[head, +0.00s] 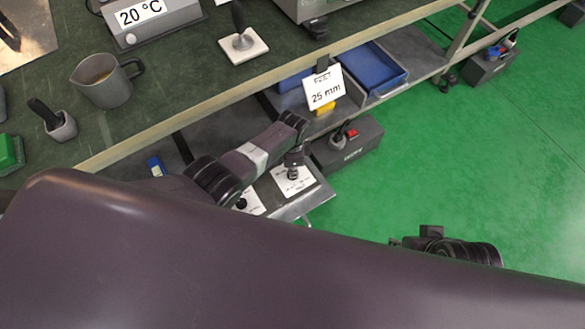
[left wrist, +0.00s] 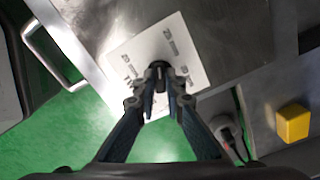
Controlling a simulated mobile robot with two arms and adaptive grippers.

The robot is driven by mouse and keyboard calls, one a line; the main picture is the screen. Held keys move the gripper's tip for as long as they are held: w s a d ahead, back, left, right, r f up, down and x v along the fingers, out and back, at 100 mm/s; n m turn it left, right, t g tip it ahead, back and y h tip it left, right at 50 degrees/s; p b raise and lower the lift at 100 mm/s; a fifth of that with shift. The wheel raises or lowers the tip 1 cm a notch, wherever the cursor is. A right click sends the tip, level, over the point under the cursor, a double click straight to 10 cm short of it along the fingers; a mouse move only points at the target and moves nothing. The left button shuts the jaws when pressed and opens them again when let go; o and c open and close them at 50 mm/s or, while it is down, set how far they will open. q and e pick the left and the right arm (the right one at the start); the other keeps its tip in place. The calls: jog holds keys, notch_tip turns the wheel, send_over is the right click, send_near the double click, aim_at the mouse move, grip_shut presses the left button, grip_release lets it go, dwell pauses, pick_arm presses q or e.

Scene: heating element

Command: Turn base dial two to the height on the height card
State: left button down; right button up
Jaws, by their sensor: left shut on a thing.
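The height card (head: 324,92) hangs at the bench's front edge in the head view and reads 25 mm. Below it, a white dial plate (head: 306,186) with a dark knob (head: 293,174) lies on a grey metal surface. My left gripper (head: 294,157) reaches down over this knob. In the left wrist view, the left gripper (left wrist: 161,88) is shut on the black dial knob (left wrist: 159,66) at the middle of the white plate (left wrist: 190,48). The plate's printed marks are too blurred to read surely. A dark part of my right arm shows at lower right; its fingers are not clear.
A second white dial plate (head: 252,206) lies to the left, partly hidden by my arm. A dark box (head: 352,150) with a red switch stands to the right. A blue tray (head: 375,72) is on the lower shelf. The green floor (head: 480,160) at right is clear.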

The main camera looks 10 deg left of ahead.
pick_arm(q)
jog(key=shift+s+f+m, duration=0.1)
jog(key=shift+m, duration=0.85)
jog(key=shift+s+f+m, duration=0.1)
jog(key=shift+m, duration=0.85)
jog(key=shift+d, duration=0.1)
jog(key=c, duration=2)
grip_release()
jog(key=shift+w, duration=0.1)
jog(key=shift+r, duration=0.7)
notch_tip(320, 180, up, 11)
jog(key=shift+f, duration=0.15)
